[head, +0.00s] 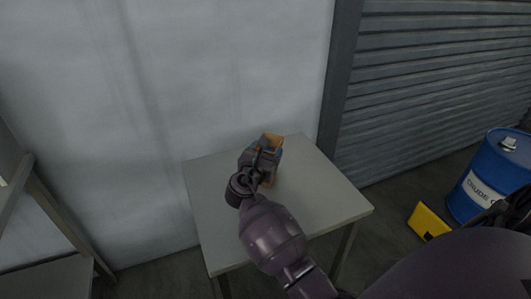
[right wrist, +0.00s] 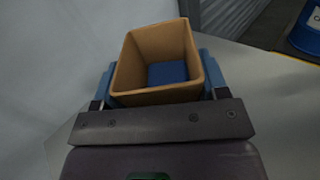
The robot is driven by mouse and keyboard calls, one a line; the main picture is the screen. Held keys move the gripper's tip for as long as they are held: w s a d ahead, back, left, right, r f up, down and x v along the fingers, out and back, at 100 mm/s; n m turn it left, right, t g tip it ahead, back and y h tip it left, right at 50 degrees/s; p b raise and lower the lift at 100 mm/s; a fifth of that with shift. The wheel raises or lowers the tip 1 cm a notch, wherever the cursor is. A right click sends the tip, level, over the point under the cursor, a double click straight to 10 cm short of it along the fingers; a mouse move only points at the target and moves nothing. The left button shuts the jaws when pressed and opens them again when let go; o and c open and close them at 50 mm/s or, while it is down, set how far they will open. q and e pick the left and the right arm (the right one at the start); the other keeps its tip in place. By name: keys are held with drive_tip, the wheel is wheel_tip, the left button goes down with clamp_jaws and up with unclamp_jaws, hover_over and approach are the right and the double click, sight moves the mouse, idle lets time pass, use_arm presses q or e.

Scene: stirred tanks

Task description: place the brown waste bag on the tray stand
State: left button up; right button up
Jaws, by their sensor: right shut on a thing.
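The brown waste bag (head: 276,142) is a box-shaped, open-topped thing, mostly hidden behind my right gripper (head: 266,156) in the head view. In the right wrist view the bag (right wrist: 159,97) stands between the blue fingers of my right gripper (right wrist: 158,82), which is shut on it. A blue patch shows inside, at its bottom. The tray stand (head: 215,230) appears to be the grey square-topped table under the gripper. The bag is over its far part; I cannot tell whether it touches the top. My left gripper is not in view.
A pale wall (head: 170,80) stands close behind the table, with a grey roller shutter (head: 440,75) to the right. A blue drum (head: 485,180) and a yellow object (head: 428,222) stand on the floor at right. A wooden frame (head: 50,210) is at left. The table top is otherwise clear.

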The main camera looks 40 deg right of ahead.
drive_tip(key=shift+f, duration=0.1)
drive_tip(key=o, duration=1.1)
drive_tip(key=shift+r, duration=0.2)
drive_tip(key=v, duration=1.2)
drive_tip(key=shift+p, duration=0.3)
drive_tip(key=shift+a, duration=0.1)
